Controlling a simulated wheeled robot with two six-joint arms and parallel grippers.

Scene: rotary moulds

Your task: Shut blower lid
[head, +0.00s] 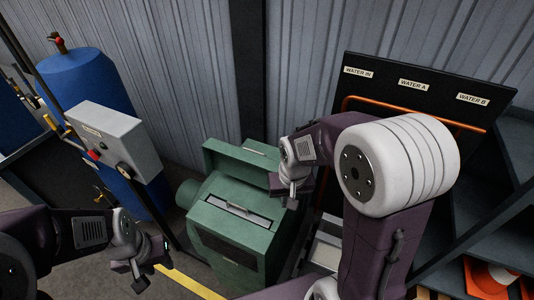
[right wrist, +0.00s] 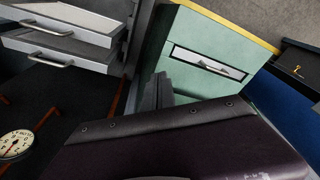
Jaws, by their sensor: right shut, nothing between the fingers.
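The green blower (head: 225,238) stands on the floor in the middle of the head view. Its lid (head: 236,166) appears raised at the back of the box, leaving the slot (head: 241,210) in the top uncovered. The blower top (right wrist: 207,40) with this slot also shows in the right wrist view. My right gripper (head: 288,198) is at the right side of the blower top, near the lid; it is shut and empty. Its dark fingers (right wrist: 160,92) show in the wrist view; contact is unclear. My left gripper (head: 140,280) is low, left of the blower; its fingers are too small to judge.
A blue tank (head: 90,85) and a grey control box (head: 115,140) with a red knob stand left. A black water panel (head: 420,88) with an orange pipe stands right. Grey drawers (right wrist: 60,40) show in the wrist view. A yellow floor line (head: 190,283) runs before the blower.

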